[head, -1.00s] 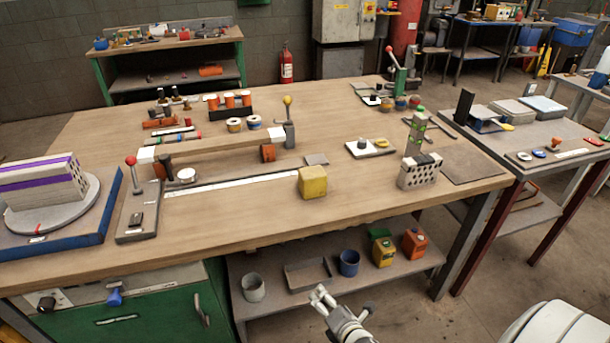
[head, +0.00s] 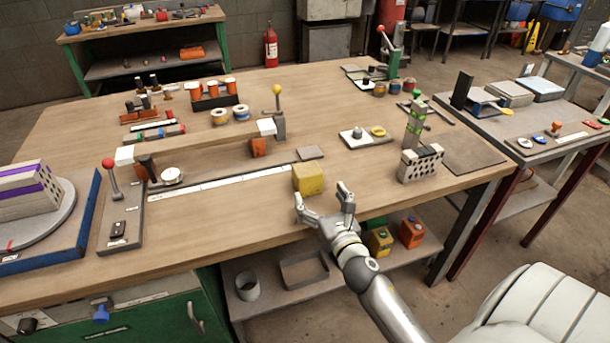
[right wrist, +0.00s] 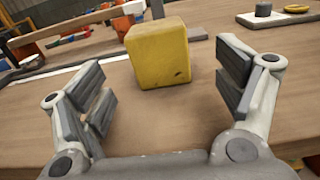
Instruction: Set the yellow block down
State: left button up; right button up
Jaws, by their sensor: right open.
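The yellow block (head: 308,179) rests upright on the wooden workbench (head: 225,232), near its front edge. It also shows in the right wrist view (right wrist: 158,54), just beyond the fingers. My right gripper (head: 324,204) is open and empty, in front of the block and close to the bench's front edge. In the right wrist view my right gripper (right wrist: 165,92) has its fingers wide apart, with the block ahead of the gap and not between the pads. My left gripper is not in view.
A perforated hollow brick (head: 420,163) stands right of the block. A white scale strip (head: 222,181) and a lever fixture with a red knob (head: 109,164) lie to the left. A small grey plate (head: 310,153) lies behind the block.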

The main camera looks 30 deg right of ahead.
aim_at(307, 174)
jog(key=x, duration=0.3)
jog(key=shift+w+r, duration=0.1)
jog(key=shift+r, duration=0.1)
jog(key=shift+w+d, duration=0.1)
jog(key=shift+w, duration=0.4)
jog(key=p+x, duration=0.1)
jog(key=x, duration=0.3)
jog(key=shift+w+r, duration=0.1)
jog(key=shift+r, duration=0.05)
jog(key=shift+w, duration=0.25)
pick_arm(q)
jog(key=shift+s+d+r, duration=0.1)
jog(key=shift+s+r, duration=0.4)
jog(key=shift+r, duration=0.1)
pick_arm(e)
jog(key=shift+c, duration=0.3)
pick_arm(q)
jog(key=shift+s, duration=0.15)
pick_arm(e)
jog(key=c, duration=1.2)
